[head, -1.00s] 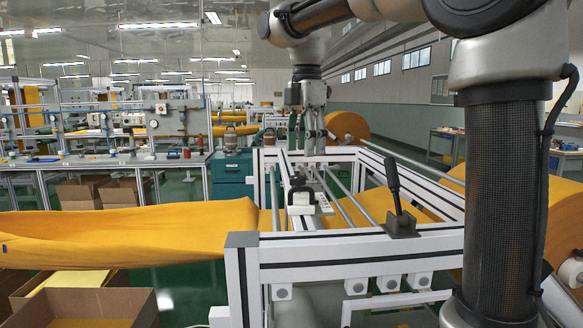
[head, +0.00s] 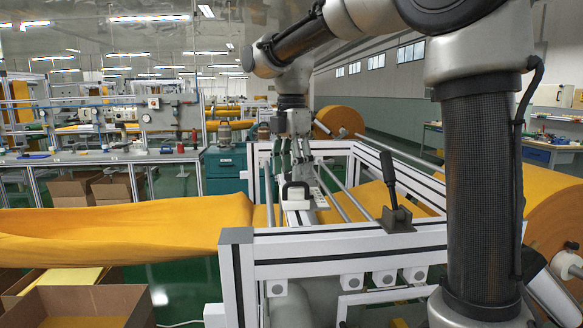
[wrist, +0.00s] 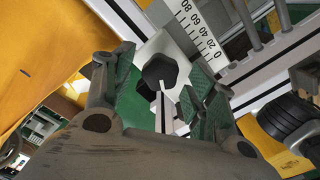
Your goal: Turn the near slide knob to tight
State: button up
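The black lobed knob (wrist: 160,70) sits on a white slide block (wrist: 186,52) in the wrist view. A thin white line shows just below the knob, and a scale (wrist: 200,32) with numbers from 0 to 80 runs beside the block. In the head view the white slide block (head: 297,202) is on the frame, below my gripper (head: 297,158). In the wrist view my gripper (wrist: 161,62) is open, one green-padded finger on each side of the knob with gaps between. I cannot tell whether the fingertips reach down to knob height. No tight marking is readable.
A white frame (head: 350,240) surrounds the slide, with metal rods (head: 345,197) and a black lever (head: 389,178) to the right. Yellow felt (head: 120,230) runs in from the left. Cardboard boxes (head: 85,300) stand at lower left. A large yellow roll (head: 545,210) is at right.

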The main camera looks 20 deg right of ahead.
jog(key=c, duration=1)
